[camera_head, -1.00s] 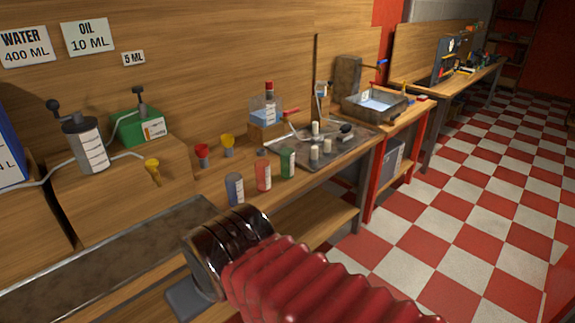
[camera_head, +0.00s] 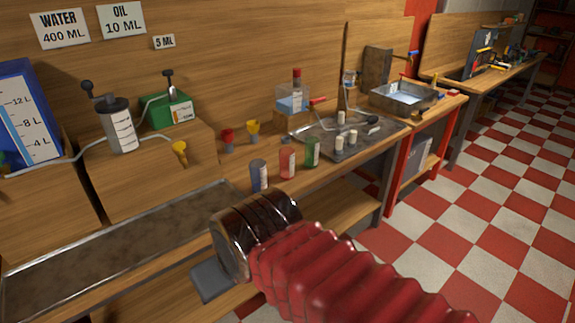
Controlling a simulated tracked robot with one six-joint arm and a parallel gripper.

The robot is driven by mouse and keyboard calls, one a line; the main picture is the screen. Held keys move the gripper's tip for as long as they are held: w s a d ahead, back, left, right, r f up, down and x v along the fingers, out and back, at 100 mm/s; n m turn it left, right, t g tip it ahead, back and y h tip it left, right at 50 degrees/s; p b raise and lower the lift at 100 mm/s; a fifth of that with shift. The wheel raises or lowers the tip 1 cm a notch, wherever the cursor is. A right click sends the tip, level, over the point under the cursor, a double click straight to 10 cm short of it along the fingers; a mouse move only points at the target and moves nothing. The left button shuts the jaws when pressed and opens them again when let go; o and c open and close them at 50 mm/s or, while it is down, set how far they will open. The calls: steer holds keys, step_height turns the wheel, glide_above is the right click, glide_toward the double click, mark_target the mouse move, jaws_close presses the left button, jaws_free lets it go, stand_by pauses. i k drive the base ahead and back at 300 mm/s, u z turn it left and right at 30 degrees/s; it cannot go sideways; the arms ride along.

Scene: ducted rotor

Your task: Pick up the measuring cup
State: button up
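I cannot tell for sure which thing is the measuring cup. Three small containers with pale markings stand upright on the bench: a blue-grey one (camera_head: 259,175), a red one (camera_head: 287,160) and a green one (camera_head: 312,151). A larger clear cylinder with markings (camera_head: 121,130) stands on a wooden block, with a dark handle on top. My arm, with red bellows and a dark glossy end, reaches in from the lower right. At its end a grey flat part of my gripper (camera_head: 210,282) shows below bench height, apart from the containers. The fingertips are largely hidden.
A long metal trough (camera_head: 125,232) runs along the bench front at left. A blue tank (camera_head: 28,115), a green box (camera_head: 167,112) and red (camera_head: 227,140) and yellow (camera_head: 253,131) funnel-shaped pieces stand behind. A metal tray (camera_head: 350,138) lies to the right.

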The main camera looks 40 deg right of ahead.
mark_target(286, 153)
steer(key=k, duration=0.65)
steer(key=z, duration=0.4)
steer(key=i, duration=1.95)
steer(key=u, duration=0.25)
